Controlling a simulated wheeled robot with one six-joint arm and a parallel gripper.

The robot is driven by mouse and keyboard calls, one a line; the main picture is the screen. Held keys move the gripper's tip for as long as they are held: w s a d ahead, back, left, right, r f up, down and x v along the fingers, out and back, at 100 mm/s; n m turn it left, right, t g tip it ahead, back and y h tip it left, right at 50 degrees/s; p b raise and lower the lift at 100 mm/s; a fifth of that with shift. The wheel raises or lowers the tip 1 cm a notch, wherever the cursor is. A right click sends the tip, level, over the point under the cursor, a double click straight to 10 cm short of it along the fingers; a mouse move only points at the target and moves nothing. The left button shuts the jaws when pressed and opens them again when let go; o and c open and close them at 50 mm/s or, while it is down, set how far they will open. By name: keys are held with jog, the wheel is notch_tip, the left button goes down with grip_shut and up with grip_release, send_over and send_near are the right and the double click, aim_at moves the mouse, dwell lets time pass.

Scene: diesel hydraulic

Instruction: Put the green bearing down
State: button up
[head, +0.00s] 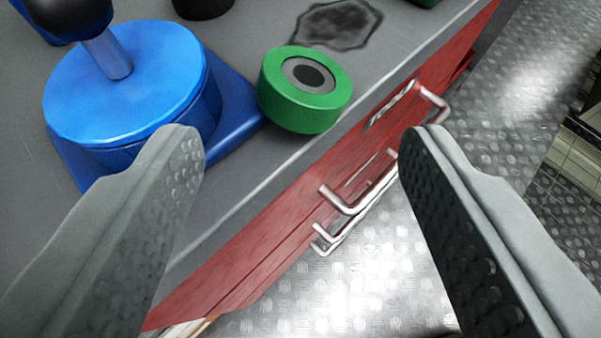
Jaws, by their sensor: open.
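The green bearing (301,114) is a short green cylinder with a grey ring and dark centre on its top face. It sits on the grey worktop (243,188) near the front edge, right beside a blue base. My gripper (300,135) is open, with its two grey fingers wide apart at the left and right of the picture. The bearing shows between and beyond the fingertips, and neither finger appears to touch it. Nothing is held.
A blue round device (150,85) with a dark-knobbed lever stands left of the bearing. A dark stain (338,24) marks the worktop behind it. Red drawers (290,215) with protruding metal handles (345,205) lie below the edge. The metal plate floor (340,295) is clear.

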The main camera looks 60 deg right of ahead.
jog(key=shift+v, duration=2.15)
